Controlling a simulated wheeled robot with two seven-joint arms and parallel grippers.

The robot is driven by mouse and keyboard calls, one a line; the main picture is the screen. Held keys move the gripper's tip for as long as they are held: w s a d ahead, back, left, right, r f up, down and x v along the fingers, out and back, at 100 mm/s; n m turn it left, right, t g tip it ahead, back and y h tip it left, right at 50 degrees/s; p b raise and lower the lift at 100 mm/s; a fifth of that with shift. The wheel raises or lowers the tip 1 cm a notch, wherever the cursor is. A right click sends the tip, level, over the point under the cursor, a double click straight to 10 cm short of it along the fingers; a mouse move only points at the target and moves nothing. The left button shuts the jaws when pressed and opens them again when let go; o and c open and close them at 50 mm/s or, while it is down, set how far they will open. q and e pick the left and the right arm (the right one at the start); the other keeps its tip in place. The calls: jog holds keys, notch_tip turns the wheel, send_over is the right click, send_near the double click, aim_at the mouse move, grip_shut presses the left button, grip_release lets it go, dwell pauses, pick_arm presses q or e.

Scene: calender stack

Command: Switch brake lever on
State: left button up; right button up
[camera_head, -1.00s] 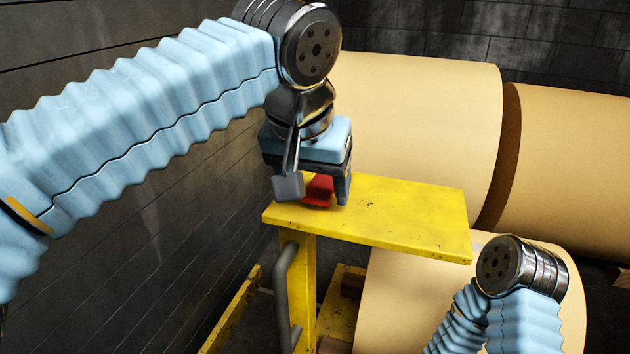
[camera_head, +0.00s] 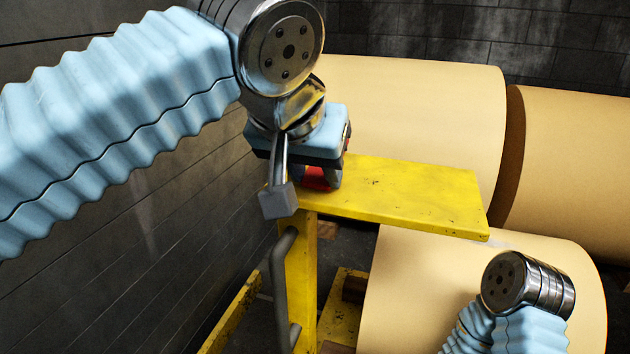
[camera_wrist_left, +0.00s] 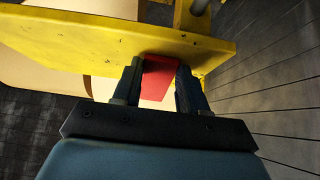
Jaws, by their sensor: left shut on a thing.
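A red piece (camera_head: 316,186), which I take to be the brake lever, sits at the left end of the yellow platform's top. It also shows in the left wrist view (camera_wrist_left: 158,78), as a flat red block between the two dark fingers. My left gripper (camera_head: 318,177) points down over that end and is shut on the red piece; in the left wrist view the fingers (camera_wrist_left: 158,88) flank it. The gripper body hides much of the red piece in the head view. My right arm shows at the bottom right, but its gripper is out of view.
The yellow platform (camera_head: 420,205) stands on a yellow post with a grey bent handle (camera_head: 282,285). Large tan rolls (camera_head: 420,110) lie behind, to the right and below it. A dark plank wall (camera_head: 130,200) is close on the left.

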pick_arm(q)
jog(key=o, duration=1.1)
jog(key=shift+c, duration=0.2)
jog(key=p+v, duration=0.3)
jog(key=v, duration=1.1)
jog(key=shift+f, duration=0.1)
